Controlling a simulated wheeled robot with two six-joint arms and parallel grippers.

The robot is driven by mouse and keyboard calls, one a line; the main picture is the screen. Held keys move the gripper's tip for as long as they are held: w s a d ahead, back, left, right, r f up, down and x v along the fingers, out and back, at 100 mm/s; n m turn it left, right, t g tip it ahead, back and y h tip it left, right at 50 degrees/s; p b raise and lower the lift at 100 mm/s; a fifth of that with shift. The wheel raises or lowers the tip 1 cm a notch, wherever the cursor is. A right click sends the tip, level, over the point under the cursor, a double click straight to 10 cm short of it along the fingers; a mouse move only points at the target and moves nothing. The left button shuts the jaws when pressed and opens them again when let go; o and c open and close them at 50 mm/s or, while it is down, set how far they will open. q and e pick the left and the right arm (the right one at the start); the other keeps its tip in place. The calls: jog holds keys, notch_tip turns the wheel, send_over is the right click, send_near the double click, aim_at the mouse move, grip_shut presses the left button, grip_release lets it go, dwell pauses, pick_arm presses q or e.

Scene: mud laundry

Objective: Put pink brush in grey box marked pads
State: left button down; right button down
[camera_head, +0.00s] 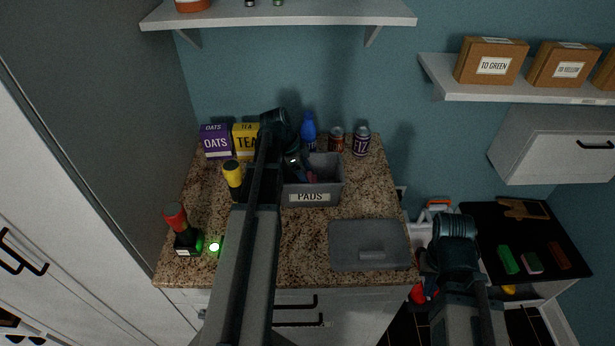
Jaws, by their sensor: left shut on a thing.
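The grey box marked PADS (328,191) stands open on the granite counter. My left gripper (300,167) is at the mouth of the box, shut on a small pinkish-red thing (312,174) that looks like the pink brush. My arm and the dark gripper hide most of it, and I cannot tell whether it touches the box floor. A grey lid (370,245) lies flat on the counter in front and right of the box. My right arm hangs past the counter's right end; its gripper fingers (424,268) are too dark and hidden to read.
OATS (215,141) and TEA (245,139) boxes, a blue bottle (309,132) and two cans (361,141) line the back. A yellow-topped bottle (232,176) and a red-topped bottle (180,228) stand left. Green, pink and brown blocks lie on a black surface (545,225) at right.

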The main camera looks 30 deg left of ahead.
pick_arm(q)
grip_release()
jog(key=shift+r, duration=0.1)
jog(key=shift+a+r+p, duration=0.1)
jog(key=shift+r+p, duration=0.4)
jog(key=shift+p, duration=0.25)
jog(key=p+v, duration=1)
jog(key=v, duration=0.1)
jog(key=shift+s, duration=0.15)
